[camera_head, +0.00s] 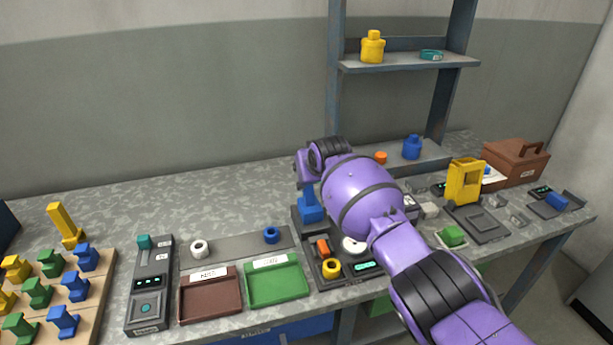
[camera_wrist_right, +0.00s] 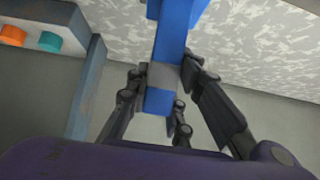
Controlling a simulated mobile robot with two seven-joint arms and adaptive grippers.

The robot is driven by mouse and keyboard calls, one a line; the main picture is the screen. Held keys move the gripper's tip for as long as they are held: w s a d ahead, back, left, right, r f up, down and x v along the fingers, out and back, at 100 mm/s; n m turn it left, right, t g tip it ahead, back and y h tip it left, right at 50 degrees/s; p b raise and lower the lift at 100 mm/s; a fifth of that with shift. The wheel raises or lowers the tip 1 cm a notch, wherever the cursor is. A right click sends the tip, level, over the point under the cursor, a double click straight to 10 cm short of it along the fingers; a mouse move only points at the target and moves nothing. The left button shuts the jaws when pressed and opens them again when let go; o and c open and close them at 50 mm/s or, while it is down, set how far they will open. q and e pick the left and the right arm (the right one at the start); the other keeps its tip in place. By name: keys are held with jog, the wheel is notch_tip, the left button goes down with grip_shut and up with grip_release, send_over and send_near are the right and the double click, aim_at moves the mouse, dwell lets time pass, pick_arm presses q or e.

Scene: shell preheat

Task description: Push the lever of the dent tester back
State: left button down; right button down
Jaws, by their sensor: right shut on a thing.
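The device in the middle of the bench, apparently the dent tester, has a dark base (camera_head: 331,284) with a lit display and a blue upright part (camera_head: 311,207). My right arm reaches over it from the lower right and hides much of it. In the right wrist view my right gripper (camera_wrist_right: 163,80) is shut on a blue bar (camera_wrist_right: 174,38), apparently the lever, with a finger on either side. In the head view the fingers are hidden behind my purple wrist. My left gripper is out of view.
Left of the device are a green tray (camera_head: 277,284), a brown tray (camera_head: 210,297) and a slim device with a teal knob (camera_head: 149,290). A yellow press (camera_head: 465,182) and a brown box (camera_head: 514,163) stand right. A shelf post (camera_head: 335,75) rises behind my arm. The back left bench is clear.

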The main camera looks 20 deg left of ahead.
jog(key=shift+f, duration=0.1)
jog(key=c, duration=1.5)
grip_release()
jog(key=shift+w+f, duration=0.1)
jog(key=shift+c, duration=0.2)
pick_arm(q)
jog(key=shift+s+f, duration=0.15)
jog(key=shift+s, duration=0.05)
pick_arm(e)
jog(key=v, duration=1.2)
